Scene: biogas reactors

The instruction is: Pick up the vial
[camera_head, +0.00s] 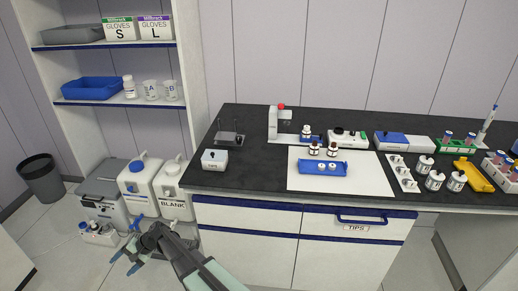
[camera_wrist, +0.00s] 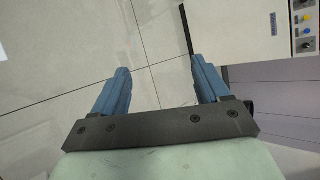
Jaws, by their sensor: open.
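Several small vials are on the dark bench, and I cannot tell which one the task means. Two dark-capped brown vials with white labels, a left one (camera_head: 314,148) and a right one (camera_head: 332,149), stand upright on a white mat (camera_head: 363,180). Two small white-topped vials (camera_head: 327,166) sit in a blue rack (camera_head: 308,169) on the mat. A white-capped vial (camera_head: 306,131) stands behind, by the device at the back. My gripper (camera_head: 123,264) is low over the floor, left of the bench and far from the vials. In the wrist view my gripper (camera_wrist: 159,68) is open and empty.
White canisters (camera_head: 172,190) and a grey box unit (camera_head: 103,190) stand on the floor near my gripper. A drawer handle (camera_head: 362,219) juts from the bench front. Capped bottles (camera_head: 435,180), a yellow rack (camera_head: 474,176) and tube racks crowd the bench's right.

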